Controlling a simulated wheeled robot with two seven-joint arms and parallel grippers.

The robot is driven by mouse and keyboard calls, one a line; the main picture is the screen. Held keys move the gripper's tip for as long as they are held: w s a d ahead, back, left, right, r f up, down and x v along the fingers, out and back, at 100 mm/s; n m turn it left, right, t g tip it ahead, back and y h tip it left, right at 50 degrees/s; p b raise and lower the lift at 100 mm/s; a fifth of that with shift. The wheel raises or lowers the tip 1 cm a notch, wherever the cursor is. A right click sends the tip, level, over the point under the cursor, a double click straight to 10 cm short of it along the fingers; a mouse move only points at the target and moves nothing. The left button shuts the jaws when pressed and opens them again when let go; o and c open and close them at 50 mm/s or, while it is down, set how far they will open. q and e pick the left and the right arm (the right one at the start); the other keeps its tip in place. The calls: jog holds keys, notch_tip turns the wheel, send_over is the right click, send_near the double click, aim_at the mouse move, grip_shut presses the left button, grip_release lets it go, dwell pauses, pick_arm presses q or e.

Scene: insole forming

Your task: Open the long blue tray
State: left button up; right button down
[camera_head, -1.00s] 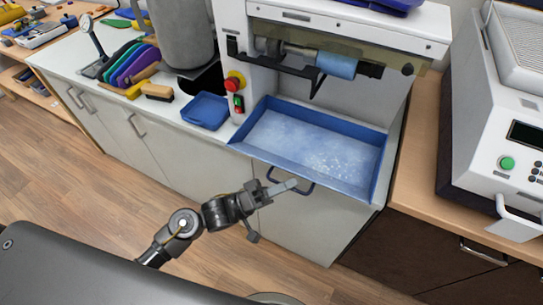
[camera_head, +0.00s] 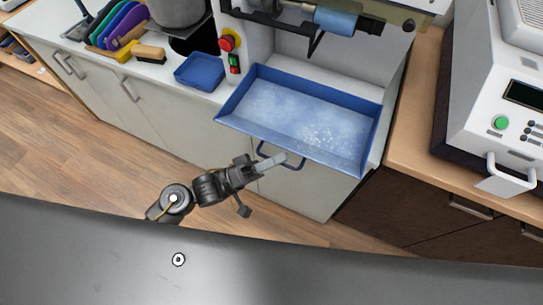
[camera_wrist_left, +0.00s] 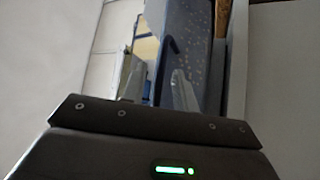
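The long blue tray (camera_head: 232,124) sits under the machine's roller, its front edge out over the cabinet front. Bare counter shows behind its back edge. A dark handle (camera_head: 292,167) hangs at its front. My left gripper (camera_head: 279,159) is at this handle and seems shut on it. In the left wrist view, the two fingers (camera_wrist_left: 163,88) stand a little apart. The dark handle (camera_wrist_left: 172,44) shows at their tips, with the speckled blue tray (camera_wrist_left: 190,30) beyond. The exact contact is hard to see. My right gripper is not in view.
The white machine has a red button (camera_head: 227,43) and a blue roller (camera_head: 335,21). A small blue tray (camera_head: 200,70) and a brush (camera_head: 149,53) lie to the left. A white device (camera_head: 500,110) stands on the right counter. Floor is open at the lower left.

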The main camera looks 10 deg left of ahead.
pick_arm(q)
jog(key=shift+s+a+f, duration=0.15)
jog(key=shift+a+f, duration=0.15)
jog(key=shift+a, duration=0.1)
jog(key=b+v, duration=0.3)
jog(key=v, duration=0.6)
jog(key=shift+s+a, duration=0.2)
jog(key=shift+a, duration=0.2)
